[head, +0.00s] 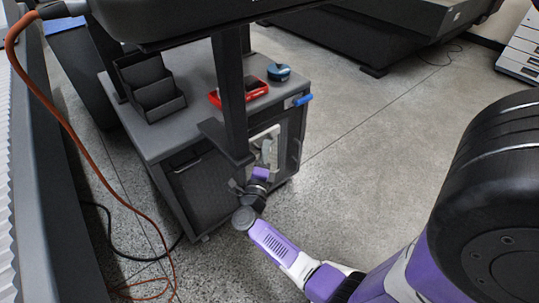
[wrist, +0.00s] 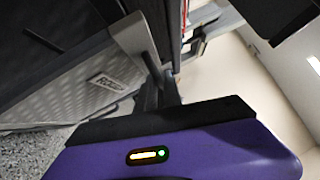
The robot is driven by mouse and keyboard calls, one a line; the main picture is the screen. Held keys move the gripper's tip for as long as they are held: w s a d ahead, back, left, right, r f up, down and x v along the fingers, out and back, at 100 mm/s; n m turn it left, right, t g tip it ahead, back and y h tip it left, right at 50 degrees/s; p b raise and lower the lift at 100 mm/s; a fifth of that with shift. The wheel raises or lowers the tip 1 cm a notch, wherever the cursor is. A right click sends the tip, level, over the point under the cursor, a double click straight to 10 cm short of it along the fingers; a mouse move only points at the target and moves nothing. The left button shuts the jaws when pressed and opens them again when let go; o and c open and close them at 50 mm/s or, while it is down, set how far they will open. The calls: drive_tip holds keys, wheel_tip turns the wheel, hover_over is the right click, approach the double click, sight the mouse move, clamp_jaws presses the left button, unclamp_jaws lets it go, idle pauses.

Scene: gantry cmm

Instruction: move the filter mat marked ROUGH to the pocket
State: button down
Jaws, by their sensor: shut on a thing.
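The filter mat (wrist: 75,98) is a pale, dimpled panel with a label reading ROUGH, seen slanted in the left of the wrist view. My gripper (wrist: 167,90) is shut on its near right edge, with the fingers dark and partly hidden behind the purple wrist housing. In the head view my gripper (head: 259,178) is low at the right end of a grey cabinet, just below a pale panel (head: 265,145) that looks like the mat, partly hidden by a dark upright post. I cannot make out the pocket clearly in either view.
The grey cabinet (head: 180,133) carries a black stepped organiser (head: 150,88), a red tray (head: 240,92) and a blue round item (head: 279,72). The dark post (head: 229,95) stands close in front of it. An orange cable (head: 75,140) hangs at left. Floor to the right is clear.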

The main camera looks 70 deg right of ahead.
sight(257, 144)
drive_tip(key=shift+w+d+f+b, duration=0.1)
drive_tip(key=shift+w+d+b, duration=0.45)
drive_tip(key=shift+w, duration=0.4)
drive_tip(key=shift+w+d+f+b, duration=0.1)
drive_tip(key=shift+w+d+b, duration=0.45)
drive_tip(key=shift+w, duration=0.35)
drive_tip(key=shift+w+d, duration=0.1)
drive_tip(key=shift+w+d+r, duration=0.1)
drive_tip(key=shift+w+r, duration=0.05)
drive_tip(key=shift+w, duration=0.35)
drive_tip(key=shift+s, duration=0.2)
drive_tip(key=shift+f, duration=0.2)
drive_tip(key=shift+s+f+b, duration=0.1)
drive_tip(key=shift+f+b, duration=0.35)
drive_tip(key=shift+b, duration=0.1)
drive_tip(key=shift+f+b, duration=0.3)
drive_tip(key=shift+f, duration=0.2)
drive_tip(key=shift+s, duration=0.1)
